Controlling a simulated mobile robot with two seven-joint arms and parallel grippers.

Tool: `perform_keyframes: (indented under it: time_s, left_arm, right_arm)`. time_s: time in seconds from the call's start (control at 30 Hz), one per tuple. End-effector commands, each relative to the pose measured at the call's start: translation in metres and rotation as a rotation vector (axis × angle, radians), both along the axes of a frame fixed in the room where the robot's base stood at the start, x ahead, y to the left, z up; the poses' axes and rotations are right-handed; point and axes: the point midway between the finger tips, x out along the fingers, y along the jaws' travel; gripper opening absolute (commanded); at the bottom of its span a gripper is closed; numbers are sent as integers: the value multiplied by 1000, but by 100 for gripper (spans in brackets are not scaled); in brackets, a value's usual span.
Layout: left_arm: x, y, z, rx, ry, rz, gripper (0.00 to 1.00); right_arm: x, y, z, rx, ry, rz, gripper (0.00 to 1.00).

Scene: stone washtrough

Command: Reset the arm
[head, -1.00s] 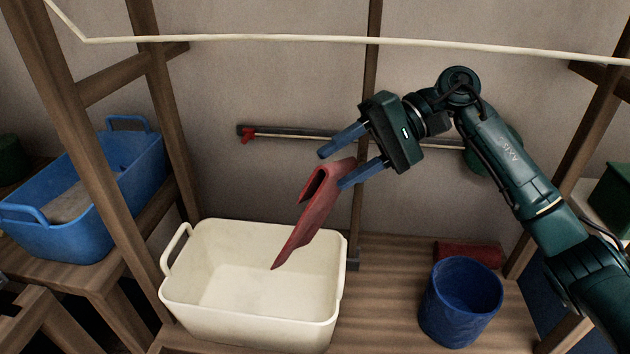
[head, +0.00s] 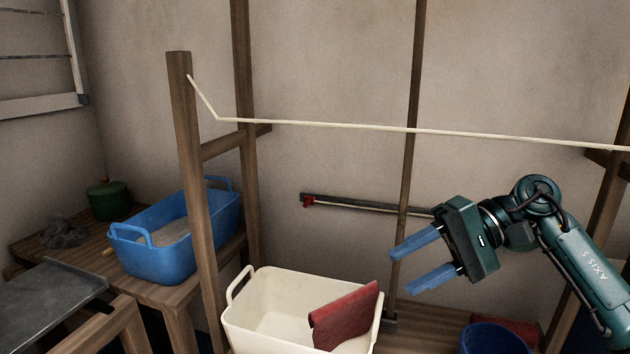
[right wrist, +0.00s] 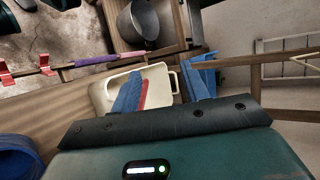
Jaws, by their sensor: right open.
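My right gripper (head: 400,271) is open and empty, with its blue fingers apart, above and to the right of the cream tub (head: 262,312). A red cloth (head: 345,318) is in the right part of the tub, its upper edge near the right rim. Its lower part is hidden by the tub or cut off by the frame. In the right wrist view, the open fingers (right wrist: 166,72) show in front of the tub (right wrist: 98,96), and a strip of the red cloth (right wrist: 145,95) shows beside one finger. My left gripper is not in view.
A cream line (head: 320,126) crosses above the tub between wooden posts. A blue basin (head: 160,262) stands on the left bench. A dark blue bucket (head: 490,340) is at the lower right. A rail (head: 365,204) with a red clip runs along the wall.

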Motion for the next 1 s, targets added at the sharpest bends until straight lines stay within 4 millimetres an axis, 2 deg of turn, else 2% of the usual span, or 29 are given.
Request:
perform_keyframes:
  time_s: [0.03,0.1,0.27,0.37,0.47,0.57,0.67,0.77,0.87,0.9,1.0]
  left_arm:
    - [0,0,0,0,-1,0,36]
    - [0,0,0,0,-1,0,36]
    - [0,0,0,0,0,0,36]
    - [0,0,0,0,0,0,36]
    - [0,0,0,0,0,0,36]
    - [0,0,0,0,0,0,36]
    - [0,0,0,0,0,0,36]
    - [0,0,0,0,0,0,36]
    - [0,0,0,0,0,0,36]
    - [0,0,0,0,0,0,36]
    - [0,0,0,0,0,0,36]
  right_arm:
    - [-1,2,-2,8,12,-1,45]
    - [-11,20,-12,94,138,-29,45]
    - [-31,50,-21,275,432,-93,45]
    - [-44,66,-24,403,668,-131,45]
    - [-58,77,-27,549,979,-166,45]
    - [-68,80,-30,716,1382,-191,45]
    - [-74,72,-39,884,1828,-189,45]
    - [-77,58,-57,1047,2286,-144,45]
    - [-83,40,-86,1212,2742,-42,45]
    - [-87,33,-99,-1247,-2842,-16,45]
    - [-100,18,-131,-1087,-2485,-147,45]
